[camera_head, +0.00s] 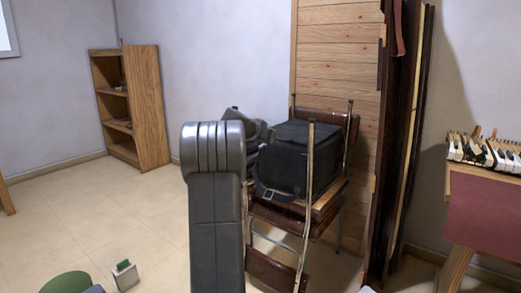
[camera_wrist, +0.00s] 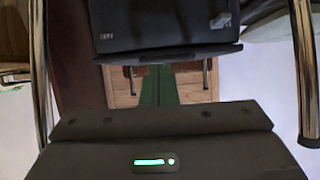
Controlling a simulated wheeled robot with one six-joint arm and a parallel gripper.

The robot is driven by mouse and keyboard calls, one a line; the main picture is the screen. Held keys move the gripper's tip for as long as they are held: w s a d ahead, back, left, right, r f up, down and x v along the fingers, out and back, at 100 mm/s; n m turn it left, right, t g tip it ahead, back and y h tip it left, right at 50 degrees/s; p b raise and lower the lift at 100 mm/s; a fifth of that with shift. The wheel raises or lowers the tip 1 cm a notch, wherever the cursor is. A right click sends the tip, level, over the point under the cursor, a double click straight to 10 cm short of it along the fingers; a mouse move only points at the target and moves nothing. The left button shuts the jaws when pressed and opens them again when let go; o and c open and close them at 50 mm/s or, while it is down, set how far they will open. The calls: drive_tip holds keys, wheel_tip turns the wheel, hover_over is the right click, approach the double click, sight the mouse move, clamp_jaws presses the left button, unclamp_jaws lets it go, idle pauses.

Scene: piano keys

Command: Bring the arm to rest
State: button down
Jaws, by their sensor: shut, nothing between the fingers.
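My arm (camera_head: 216,215) stands up in the middle of the head view, its thick grey link and ribbed elbow in front of a stack of chairs (camera_head: 325,200). More dark grey parts of the arm show just behind the elbow, close to a black bag (camera_head: 298,158) on the chairs; I cannot tell whether they touch. The dark body of my gripper (camera_wrist: 155,145), with a green light, fills the bottom of the wrist view. It is shut and empty; its fingertips are not clearly seen. Beyond it are a black object and metal chair legs.
A wooden shelf (camera_head: 150,115) stands against the back wall. Tall wooden panels (camera_head: 338,50) lean behind the chairs. At the right, piano keys (camera_head: 485,152) lie on a wooden stand with a dark red front. A green round thing (camera_head: 66,283) is low at left. Tiled floor (camera_head: 110,215) is open at left.

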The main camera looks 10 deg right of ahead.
drive_tip(key=shift+s+a+f, duration=0.65)
drive_tip(key=shift+s+a, duration=0.1)
drive_tip(key=shift+a, duration=0.15)
drive_tip(key=shift+s+a+f, duration=0.6)
drive_tip(key=shift+s+a, duration=0.15)
drive_tip(key=shift+a, duration=0.15)
drive_tip(key=w+d+r, duration=0.2)
drive_tip(key=w+d, duration=0.4)
drive_tip(key=d, duration=0.1)
drive_tip(key=shift+r, duration=0.25)
drive_tip(key=shift+a, duration=0.1)
